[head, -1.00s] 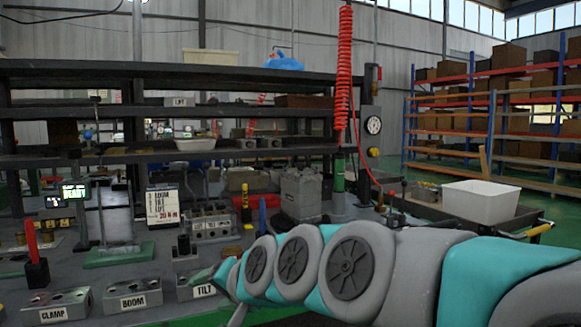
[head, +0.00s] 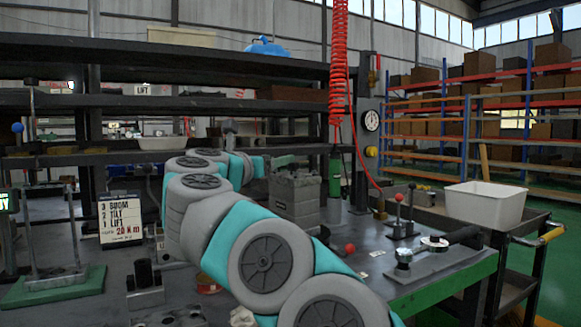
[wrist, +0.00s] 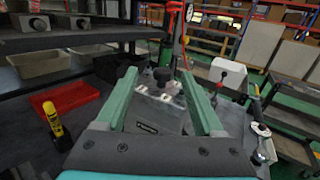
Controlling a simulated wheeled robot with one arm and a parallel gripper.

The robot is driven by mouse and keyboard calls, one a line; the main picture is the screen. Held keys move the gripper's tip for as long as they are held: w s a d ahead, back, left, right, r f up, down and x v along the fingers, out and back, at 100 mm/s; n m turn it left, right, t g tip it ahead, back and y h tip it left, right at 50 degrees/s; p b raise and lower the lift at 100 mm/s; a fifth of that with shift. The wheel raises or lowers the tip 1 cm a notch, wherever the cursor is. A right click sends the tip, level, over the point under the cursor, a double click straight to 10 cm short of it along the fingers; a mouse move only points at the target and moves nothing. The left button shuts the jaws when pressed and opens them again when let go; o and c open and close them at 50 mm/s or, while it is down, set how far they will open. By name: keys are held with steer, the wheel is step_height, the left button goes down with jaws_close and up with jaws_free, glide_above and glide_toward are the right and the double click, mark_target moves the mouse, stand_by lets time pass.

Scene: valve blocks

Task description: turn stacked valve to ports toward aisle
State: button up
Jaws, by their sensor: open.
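The stacked valve (head: 296,198) is a grey block on the bench, right of my forearm in the head view. In the wrist view the valve (wrist: 158,112) has a black knob on top and a dark label on its near face. My gripper (wrist: 158,74) is open, with one green finger on each side of the valve's upper part. The valve's ports cannot be made out clearly.
A white bin (head: 485,203) sits on a cart. A shelf (head: 150,104) crosses behind.

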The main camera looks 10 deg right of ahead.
mark_target(290, 164)
steer(key=shift+m+g, duration=0.5)
steer(key=x, duration=0.2)
steer(key=f+p+x, duration=0.1)
steer(key=x, duration=0.5)
steer(key=shift+s+d+f+p, duration=0.1)
steer(key=shift+d+f+p, duration=0.05)
steer(key=shift+d+p, duration=0.2)
steer(key=shift+c, duration=0.2)
jaws_close()
stand_by(0.5)
